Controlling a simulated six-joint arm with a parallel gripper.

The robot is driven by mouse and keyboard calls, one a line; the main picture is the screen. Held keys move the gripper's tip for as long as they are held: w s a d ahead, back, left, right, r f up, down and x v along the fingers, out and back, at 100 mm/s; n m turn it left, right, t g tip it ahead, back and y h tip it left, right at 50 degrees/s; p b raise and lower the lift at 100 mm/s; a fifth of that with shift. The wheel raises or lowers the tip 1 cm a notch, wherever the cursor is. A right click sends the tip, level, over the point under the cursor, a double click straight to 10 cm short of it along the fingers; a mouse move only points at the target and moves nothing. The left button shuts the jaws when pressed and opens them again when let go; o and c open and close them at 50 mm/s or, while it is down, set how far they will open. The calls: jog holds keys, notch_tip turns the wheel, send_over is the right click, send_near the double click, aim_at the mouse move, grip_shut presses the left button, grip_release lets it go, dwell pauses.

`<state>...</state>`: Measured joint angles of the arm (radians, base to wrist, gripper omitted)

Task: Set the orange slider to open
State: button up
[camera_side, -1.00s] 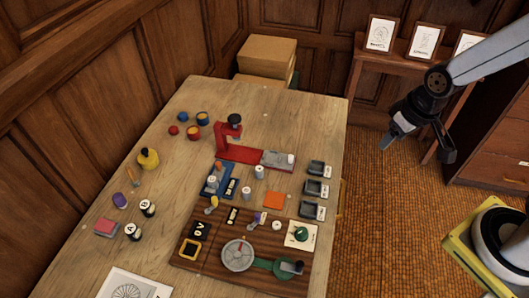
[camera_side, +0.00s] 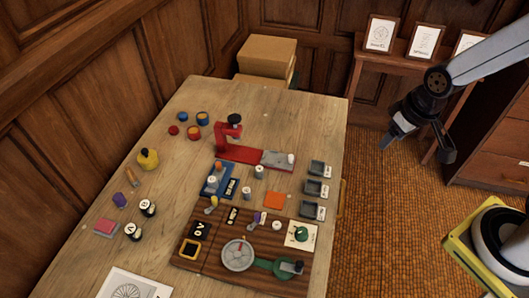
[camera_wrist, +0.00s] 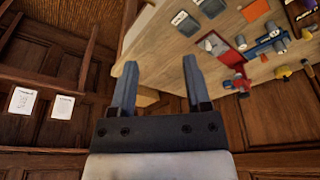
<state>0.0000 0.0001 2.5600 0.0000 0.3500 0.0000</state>
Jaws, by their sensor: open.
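A blue block (camera_side: 211,190) with an orange part (camera_side: 219,168) on top stands near the middle of the wooden table, with a small black label plate (camera_side: 231,187) at its right. The orange part looks like the slider; its setting and the label are too small to read. The block also shows at the upper right of the wrist view (camera_wrist: 264,47). My gripper (camera_side: 418,148) is open and empty, high to the right of the table and well apart from the block. In the wrist view its two fingers (camera_wrist: 158,75) stand apart with nothing between.
A red stand (camera_side: 236,153) is just behind the block. A wooden panel (camera_side: 210,262) with a dial and green lever lies in front. Grey trays (camera_side: 317,188) line the right edge (camera_side: 342,130). A flat orange square (camera_side: 274,200) lies nearby. The table's back right is clear.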

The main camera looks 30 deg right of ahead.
dwell(0.6)
jog(key=m+t, duration=0.6)
jog(key=m, duration=3)
send_over(219, 164)
jog(key=s, duration=0.5)
notch_tip(219, 164, down, 13)
jog(key=shift+f, duration=0.1)
jog(key=shift+x, duration=3.8)
